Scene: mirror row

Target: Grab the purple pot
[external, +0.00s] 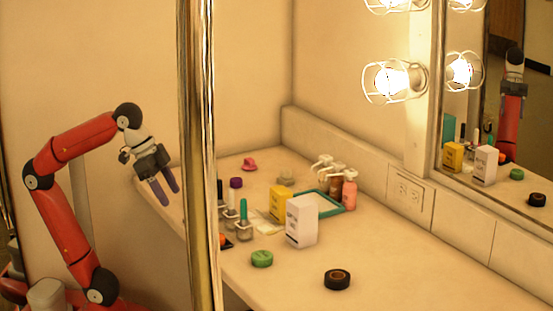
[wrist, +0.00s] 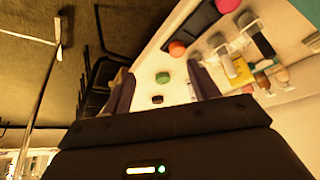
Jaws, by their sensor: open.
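A small container with a purple top (external: 235,184) stands upright on the counter in the external view, among dark- and green-topped bottles; its lower part is partly hidden. It is the only clearly purple item there, and I cannot tell if it is a pot. I cannot pick it out surely in the wrist view. My gripper (external: 168,189) is open and empty, fingers pointing down, left of the purple-topped container and apart from it. In the wrist view my gripper (wrist: 163,88) shows its two dark fingers spread, with nothing between them.
A gold post (external: 199,150) crosses the external view. A mirror stands at right.

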